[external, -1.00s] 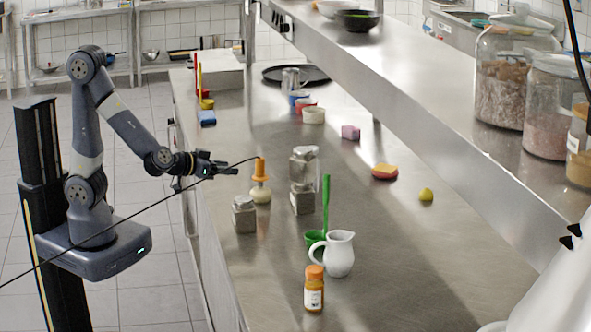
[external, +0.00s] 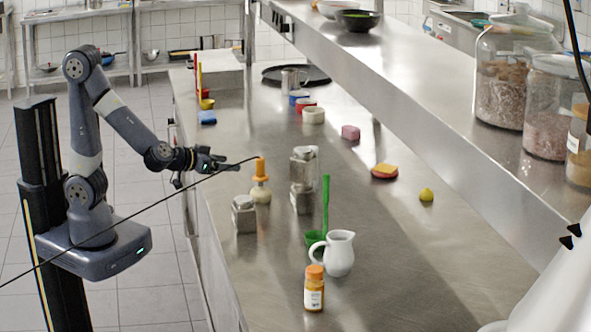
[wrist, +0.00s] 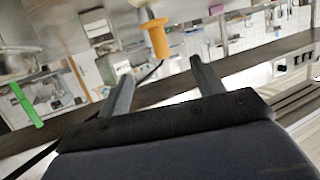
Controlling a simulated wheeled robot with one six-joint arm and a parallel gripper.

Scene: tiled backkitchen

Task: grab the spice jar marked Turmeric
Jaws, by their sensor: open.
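A small jar with an orange lid, amber contents and a pale label (external: 314,292) stands upright near the front of the steel counter; its label is too small to read. It may be the Turmeric jar. My gripper (external: 222,164) is open and empty at the counter's left edge, well behind and left of that jar. In the wrist view my open fingers (wrist: 160,70) have nothing between them. An orange-topped item with a cream base (wrist: 157,38) shows just beyond them; it also shows in the external view (external: 261,182).
Metal-topped jars (external: 244,216) (external: 302,182), a green cup with a long handle (external: 325,205) and a white jug (external: 339,254) stand between my gripper and the orange-lidded jar. An overhead shelf (external: 440,130) runs along the right. The front right counter is clear.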

